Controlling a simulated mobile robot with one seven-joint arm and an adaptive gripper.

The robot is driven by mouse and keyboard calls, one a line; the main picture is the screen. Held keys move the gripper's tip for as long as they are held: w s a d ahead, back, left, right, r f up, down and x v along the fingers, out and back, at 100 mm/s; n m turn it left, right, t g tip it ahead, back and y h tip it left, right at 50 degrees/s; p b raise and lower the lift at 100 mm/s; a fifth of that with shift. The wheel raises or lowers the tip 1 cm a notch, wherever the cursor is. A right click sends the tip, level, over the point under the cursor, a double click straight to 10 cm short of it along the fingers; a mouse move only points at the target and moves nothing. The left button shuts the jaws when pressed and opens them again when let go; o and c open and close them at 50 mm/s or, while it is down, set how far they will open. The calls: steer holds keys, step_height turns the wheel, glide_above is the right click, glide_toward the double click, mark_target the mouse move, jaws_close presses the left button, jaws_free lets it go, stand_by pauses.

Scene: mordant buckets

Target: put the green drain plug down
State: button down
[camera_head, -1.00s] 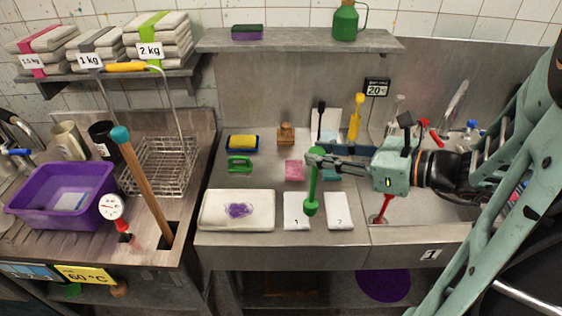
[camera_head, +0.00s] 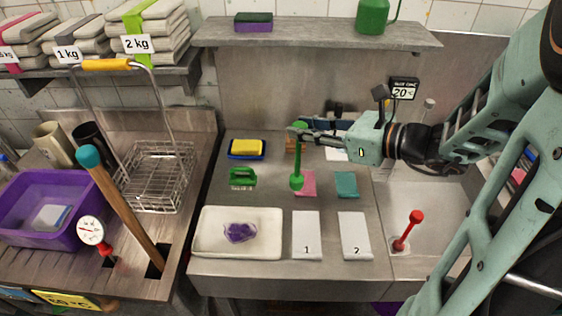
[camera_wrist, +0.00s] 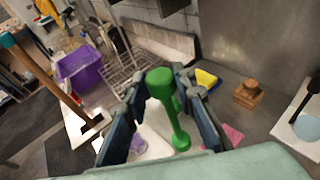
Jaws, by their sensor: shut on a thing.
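The green drain plug (camera_head: 297,178) hangs upright from my gripper (camera_head: 303,133), with its rod downward and its bulbous end lowest. My gripper is shut on its top end. In the head view the plug overlaps the pink sponge; it appears clear of the counter, though the exact gap is hard to tell. In the wrist view, the plug (camera_wrist: 163,88) stands between the two dark fingers of the gripper (camera_wrist: 160,100). White cards marked 1 (camera_head: 306,236) and 2 (camera_head: 354,237) lie flat on the counter's front part.
A white tray (camera_head: 272,249) with a purple thing lies left of the cards. A green brush-like thing (camera_head: 242,177), pink sponge (camera_head: 309,190) and teal sponge (camera_head: 346,184) lie behind. A red plug (camera_head: 408,232) stands in the sink at right. A purple tub (camera_head: 40,235) is far left.

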steer(key=w+a+f+b, duration=0.5)
steer(key=f+b, duration=0.3)
steer(key=f, duration=0.2)
steer(key=shift+a, duration=0.35)
steer(key=shift+s+f, duration=0.1)
steer(key=shift+f, duration=0.05)
steer(key=c, duration=1.6)
jaws_free()
glide_toward(298, 160)
steer(key=w+a, duration=0.3)
steer(key=w, duration=0.1)
steer(key=shift+s+d, duration=0.1)
steer(key=shift+s, duration=0.15)
